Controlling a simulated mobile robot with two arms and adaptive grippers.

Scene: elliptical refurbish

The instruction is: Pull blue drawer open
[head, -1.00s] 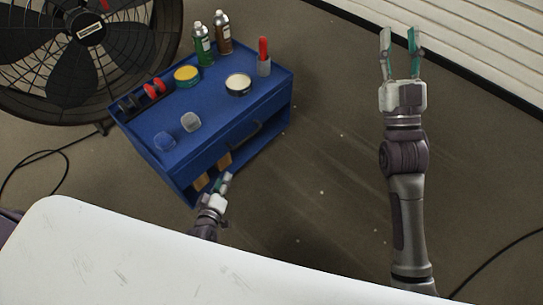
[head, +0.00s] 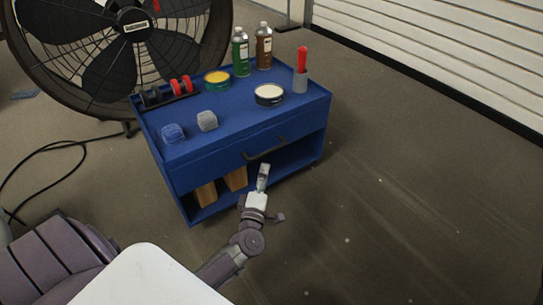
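The blue drawer (head: 215,168) forms the upper front of a blue cart (head: 163,148) in the head view. Its front looks flush with the cart, so it appears shut. A dark bar handle (head: 266,148) runs across the drawer front. My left gripper (head: 263,172) is just below the handle in the picture, pointing up towards it. A small gap shows between fingertips and handle. The fingers are seen nearly edge-on, one over the other, so their opening is hidden. My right gripper is out of view.
Wooden blocks (head: 236,180) sit in the open lower shelf. A large fan (head: 110,60) stands behind left. Floor to the right is clear.

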